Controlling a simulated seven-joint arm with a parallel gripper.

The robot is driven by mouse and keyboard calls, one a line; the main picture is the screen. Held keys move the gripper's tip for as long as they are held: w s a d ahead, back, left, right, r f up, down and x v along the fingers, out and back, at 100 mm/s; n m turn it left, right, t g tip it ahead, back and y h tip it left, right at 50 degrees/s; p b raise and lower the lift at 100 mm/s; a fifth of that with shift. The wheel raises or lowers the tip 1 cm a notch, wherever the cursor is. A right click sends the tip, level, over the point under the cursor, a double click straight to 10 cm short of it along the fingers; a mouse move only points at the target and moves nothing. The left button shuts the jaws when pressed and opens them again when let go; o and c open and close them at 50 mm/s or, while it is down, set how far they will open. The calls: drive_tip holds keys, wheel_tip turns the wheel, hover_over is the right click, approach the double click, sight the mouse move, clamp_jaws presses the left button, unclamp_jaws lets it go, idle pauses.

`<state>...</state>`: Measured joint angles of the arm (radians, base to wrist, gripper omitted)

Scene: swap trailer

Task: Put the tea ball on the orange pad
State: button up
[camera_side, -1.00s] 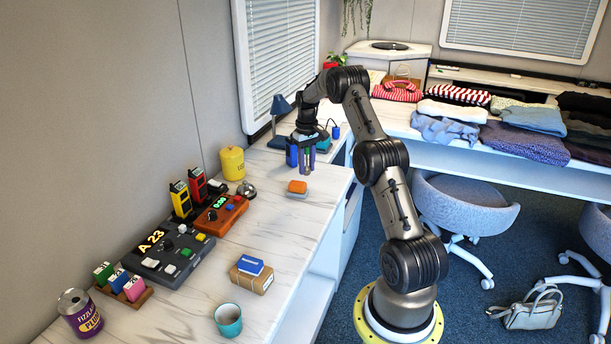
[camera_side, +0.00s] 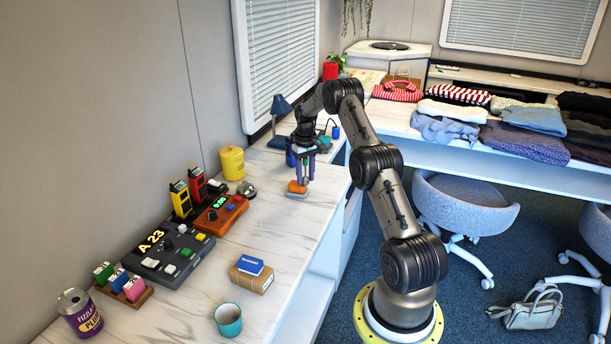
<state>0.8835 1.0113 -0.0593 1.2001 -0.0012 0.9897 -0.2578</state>
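A small orange block-like piece with a pale lower layer (camera_side: 297,188) lies on the white counter near its far end; it is the orange thing closest to a pad. My gripper (camera_side: 302,178) points down just above and behind it, its fingertips close to its top edge. I cannot tell whether they touch it, or whether anything is between the fingers. A small dark, shiny metallic roundish thing (camera_side: 247,189) sits beside the yellow canister; it may be the tea ball, but it is too small to be sure.
The yellow canister (camera_side: 232,163), an orange-brown timer box (camera_side: 221,214) and a dark control panel (camera_side: 164,254) stand left. A blue box on a brown package (camera_side: 251,275) and a teal cup (camera_side: 228,320) are nearer. The counter between them and the orange piece is clear.

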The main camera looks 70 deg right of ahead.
drive_tip(key=shift+o, duration=1.1)
drive_tip(key=shift+r, duration=0.15)
